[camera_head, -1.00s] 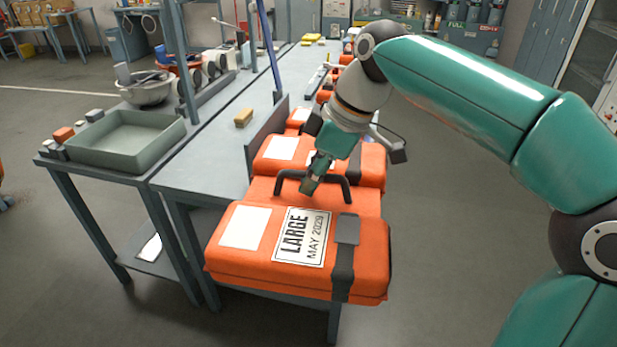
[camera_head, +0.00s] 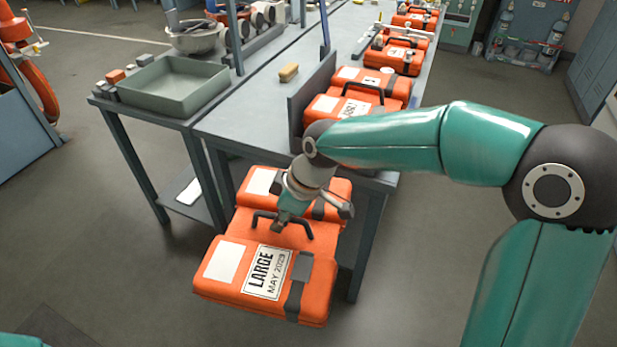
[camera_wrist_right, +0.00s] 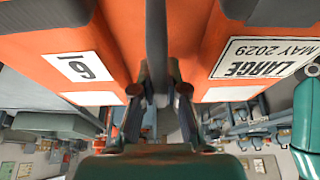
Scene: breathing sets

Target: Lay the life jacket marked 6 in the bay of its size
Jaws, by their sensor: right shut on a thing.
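The orange life jacket (camera_head: 225,290) is a folded, two-part pack with a dark strap and a white label reading LARGE, MAY 2029. The jacket hangs roughly level over the floor, in front of the table's near end. My left gripper is not in view.
The long grey table (camera_head: 235,118) carries another orange jacket (camera_head: 325,105) near its end, beside an upright dark divider (camera_head: 310,98). More orange packs (camera_head: 392,60) lie farther back. A yellowish block (camera_head: 289,72) and a grey-green tray (camera_head: 172,88) stand left. Floor at left is open.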

